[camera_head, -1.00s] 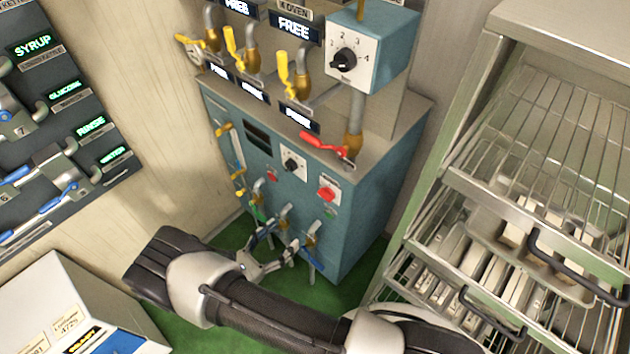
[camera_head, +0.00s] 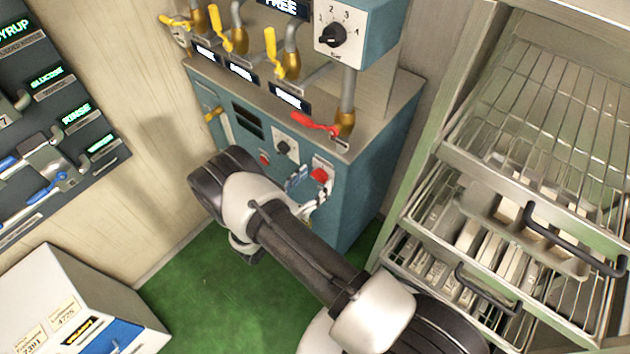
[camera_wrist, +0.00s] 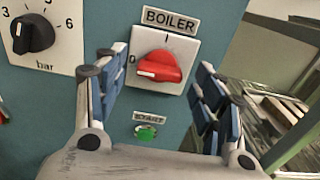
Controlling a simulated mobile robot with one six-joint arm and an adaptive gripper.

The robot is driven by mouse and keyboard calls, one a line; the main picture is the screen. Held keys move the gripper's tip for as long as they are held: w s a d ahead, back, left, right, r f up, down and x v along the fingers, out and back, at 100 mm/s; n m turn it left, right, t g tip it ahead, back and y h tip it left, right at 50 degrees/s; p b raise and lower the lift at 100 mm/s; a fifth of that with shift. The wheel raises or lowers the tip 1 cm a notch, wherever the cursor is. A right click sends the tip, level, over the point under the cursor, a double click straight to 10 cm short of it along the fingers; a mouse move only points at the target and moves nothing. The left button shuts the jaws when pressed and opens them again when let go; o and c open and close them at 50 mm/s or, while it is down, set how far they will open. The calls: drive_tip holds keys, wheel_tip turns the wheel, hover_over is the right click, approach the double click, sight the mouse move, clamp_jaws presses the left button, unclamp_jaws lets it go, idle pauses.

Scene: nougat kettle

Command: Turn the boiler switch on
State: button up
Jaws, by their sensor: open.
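The boiler switch (camera_wrist: 158,68) is a red rotary knob on a white plate under a BOILER label (camera_wrist: 171,20). In the wrist view its handle lies nearly level, its pale-marked end pointing left toward the 0; the I mark is above. In the head view the red switch (camera_head: 320,174) is on the front of the blue cabinet. My gripper (camera_wrist: 160,95) is open, its blue-padded fingers left and right of the switch, with nothing between them held. In the head view my gripper (camera_head: 307,190) is close to the panel by the switch, partly hidden by my arm.
A green START button (camera_wrist: 146,132) sits below the switch. A black bar dial (camera_wrist: 34,34) is to its left. A red-handled valve (camera_head: 316,125) is on the cabinet top above. A wire rack with trays (camera_head: 520,190) stands to the right. The green floor (camera_head: 220,300) is clear.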

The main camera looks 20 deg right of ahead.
drive_tip(key=shift+w+d, duration=0.35)
drive_tip(key=shift+d, duration=0.15)
drive_tip(key=shift+c, duration=0.5)
drive_tip(key=c, duration=1)
